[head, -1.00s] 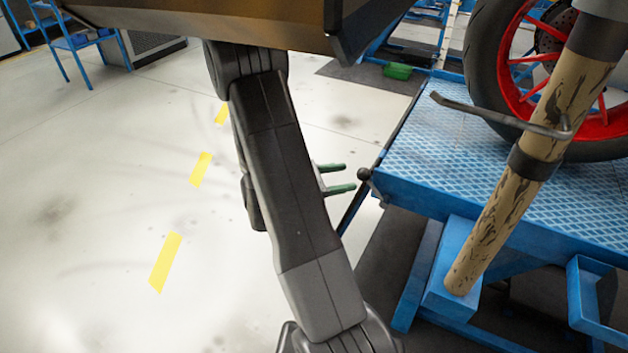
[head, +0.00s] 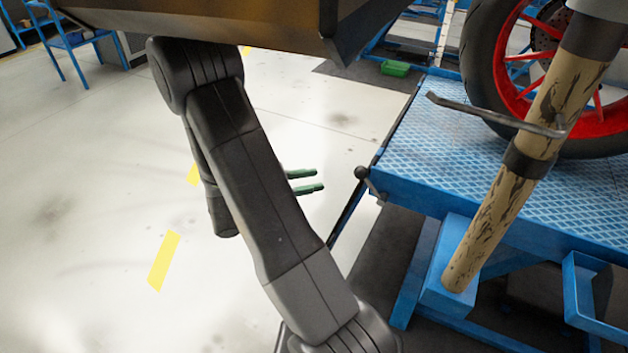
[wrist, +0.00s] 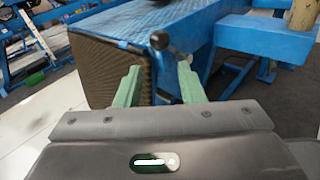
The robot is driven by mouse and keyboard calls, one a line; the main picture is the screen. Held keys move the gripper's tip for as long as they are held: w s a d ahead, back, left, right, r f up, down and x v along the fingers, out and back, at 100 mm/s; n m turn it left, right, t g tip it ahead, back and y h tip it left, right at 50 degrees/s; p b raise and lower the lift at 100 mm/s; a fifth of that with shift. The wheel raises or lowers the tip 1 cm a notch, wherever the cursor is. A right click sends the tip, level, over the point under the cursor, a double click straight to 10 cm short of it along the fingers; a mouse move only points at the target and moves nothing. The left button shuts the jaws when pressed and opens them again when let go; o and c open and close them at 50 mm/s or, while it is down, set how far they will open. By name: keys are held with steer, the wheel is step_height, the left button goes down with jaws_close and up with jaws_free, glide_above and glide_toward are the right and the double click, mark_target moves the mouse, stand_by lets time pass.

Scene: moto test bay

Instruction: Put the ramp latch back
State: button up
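The ramp latch appears to be the short dark lever with a round black knob (head: 362,173) at the near left corner of the blue lift platform (head: 450,160). In the wrist view its knob (wrist: 160,40) stands ahead of and above the fingertips, with the lever slanting down to the right. My gripper (head: 322,181) is left of the knob, apart from it, with its two green fingers pointing toward it. In the wrist view my gripper (wrist: 158,70) is open, with nothing between the fingers.
A dark ribbed panel (wrist: 105,70) hangs at the platform's end, close beyond the left finger. A motorcycle wheel (head: 490,75) stands on the platform. A scratched tan post (head: 500,215) rises at the right. The floor (head: 90,200) to the left is clear.

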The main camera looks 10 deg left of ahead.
step_height(320, 180, down, 2)
steer(key=b, duration=0.1)
steer(key=m+t+b, duration=0.1)
steer(key=b, duration=0.1)
steer(key=shift+f, duration=0.25)
jaws_close()
step_height(320, 180, down, 6)
steer(key=a+m+t+h+b, duration=0.1)
steer(key=a+m+t+b, duration=0.3)
steer(key=m+b, duration=0.55)
steer(key=w+d+r+n+t+b, duration=0.1)
steer(key=w+d+r+b, duration=0.2)
steer(key=d, duration=0.9)
steer(key=shift+w+r+n, duration=0.35)
steer(key=shift+w+r, duration=0.55)
steer(key=shift+w, duration=0.2)
